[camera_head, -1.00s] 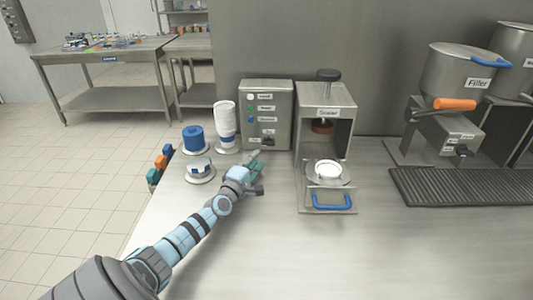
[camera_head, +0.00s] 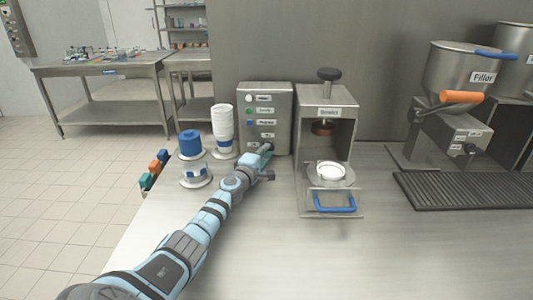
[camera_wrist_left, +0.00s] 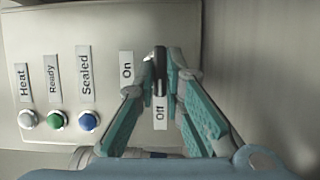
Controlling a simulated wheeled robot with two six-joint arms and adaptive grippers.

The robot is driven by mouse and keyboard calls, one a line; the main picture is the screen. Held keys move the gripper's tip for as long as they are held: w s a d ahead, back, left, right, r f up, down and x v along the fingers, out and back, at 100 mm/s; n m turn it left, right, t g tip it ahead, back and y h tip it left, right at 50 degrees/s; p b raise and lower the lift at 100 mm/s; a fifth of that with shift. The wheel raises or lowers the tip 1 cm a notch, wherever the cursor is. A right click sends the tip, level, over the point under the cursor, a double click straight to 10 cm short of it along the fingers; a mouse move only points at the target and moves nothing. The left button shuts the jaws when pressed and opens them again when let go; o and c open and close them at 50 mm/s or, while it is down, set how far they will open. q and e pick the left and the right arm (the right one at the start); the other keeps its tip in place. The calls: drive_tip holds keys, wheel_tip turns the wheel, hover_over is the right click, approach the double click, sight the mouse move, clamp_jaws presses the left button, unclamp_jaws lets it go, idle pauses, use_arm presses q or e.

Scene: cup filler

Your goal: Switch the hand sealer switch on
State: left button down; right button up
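The hand sealer switch (camera_wrist_left: 160,72) is a dark, shiny lever on the grey control box (camera_head: 272,100). In the left wrist view it stands between an "On" label (camera_wrist_left: 127,68) and an "Off" label (camera_wrist_left: 160,114). My left gripper (camera_wrist_left: 161,68) is at the box's lower front, its teal-padded fingers closed in around the lever, one tip on each side. It also shows in the head view (camera_head: 265,149), where it hides the switch. The sealer (camera_head: 347,100) stands just right of the box. My right gripper is not in view.
White (camera_wrist_left: 27,119), green (camera_wrist_left: 57,120) and blue (camera_wrist_left: 88,122) lamps sit beside the switch. A cup stack (camera_head: 222,122), a blue roll (camera_head: 190,142) and a small round stand (camera_head: 195,177) are left of the box. The front table is clear.

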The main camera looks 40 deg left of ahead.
use_arm(q)
drive_tip(key=shift+d, duration=0.15)
drive_tip(key=shift+r+m+p, duration=0.3)
drive_tip(key=shift+p, duration=0.25)
drive_tip(key=m+g+p, duration=0.1)
drive_tip(key=m+p, duration=0.1)
drive_tip(key=p, duration=0.1)
drive_tip(key=m+g+p, duration=0.1)
drive_tip(key=p, duration=0.2)
drive_tip(key=shift+r+m+p, duration=0.35)
drive_tip(key=shift+r+m, duration=0.05)
drive_tip(key=shift+m+p, duration=0.4)
drive_tip(key=shift+p, duration=0.2)
drive_tip(key=shift+f+m+g+p, duration=0.25)
drive_tip(key=shift+m+g+p, duration=0.05)
drive_tip(key=shift+g+p, duration=0.2)
drive_tip(key=c, duration=1.7)
unclamp_jaws()
drive_tip(key=shift+a+f, duration=0.2)
drive_tip(key=shift+a, duration=0.05)
drive_tip(key=shift+f, duration=0.1)
